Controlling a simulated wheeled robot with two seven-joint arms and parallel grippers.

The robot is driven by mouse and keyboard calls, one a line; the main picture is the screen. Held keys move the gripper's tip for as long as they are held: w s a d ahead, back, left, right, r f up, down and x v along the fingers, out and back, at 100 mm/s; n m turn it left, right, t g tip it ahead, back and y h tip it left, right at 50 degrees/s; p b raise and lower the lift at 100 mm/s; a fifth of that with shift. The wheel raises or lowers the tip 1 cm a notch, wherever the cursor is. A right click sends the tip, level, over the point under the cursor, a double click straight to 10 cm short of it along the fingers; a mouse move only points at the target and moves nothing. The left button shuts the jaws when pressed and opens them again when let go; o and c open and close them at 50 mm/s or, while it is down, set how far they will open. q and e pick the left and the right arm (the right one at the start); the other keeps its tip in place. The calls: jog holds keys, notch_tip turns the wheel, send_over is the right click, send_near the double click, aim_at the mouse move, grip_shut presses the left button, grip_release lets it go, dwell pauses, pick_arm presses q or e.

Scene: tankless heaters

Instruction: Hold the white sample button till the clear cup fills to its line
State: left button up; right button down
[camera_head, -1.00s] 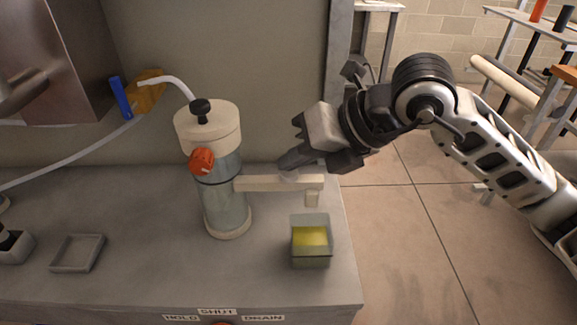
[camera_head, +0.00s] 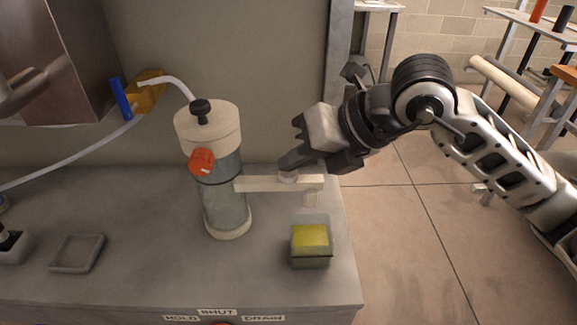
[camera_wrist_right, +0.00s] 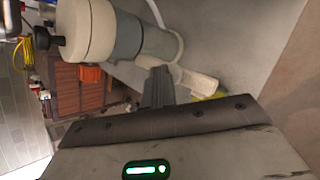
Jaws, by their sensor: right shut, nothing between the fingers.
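A clear cup (camera_head: 311,262) with yellow liquid stands on the bench below the spout of a beige arm (camera_head: 255,184). A dark line runs around its lower part; how exactly the liquid level sits against it is hard to tell. The white button (camera_head: 288,178) is a small round piece on top of the beige arm. My right gripper (camera_head: 287,166) is shut and empty, its fingertips directly over the button, touching or nearly touching it. In the right wrist view the shut fingers (camera_wrist_right: 157,85) point at the beige arm (camera_wrist_right: 195,82). My left gripper is not in view.
The arm joins an upright cylinder (camera_head: 226,205) with a beige cap, black top knob and red-orange knob (camera_head: 201,162). A shallow grey tray (camera_head: 77,254) lies at left. A white hose runs behind. The bench edge is just right of the cup.

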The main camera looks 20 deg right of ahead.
aim_at(296, 175)
jog(key=shift+r+p, duration=0.65)
jog(key=shift+r, duration=0.3)
notch_tip(296, 175, up, 5)
jog(key=p, duration=0.3)
jog(key=shift+p, duration=0.35)
jog(key=shift+f, duration=0.1)
dwell(0.4)
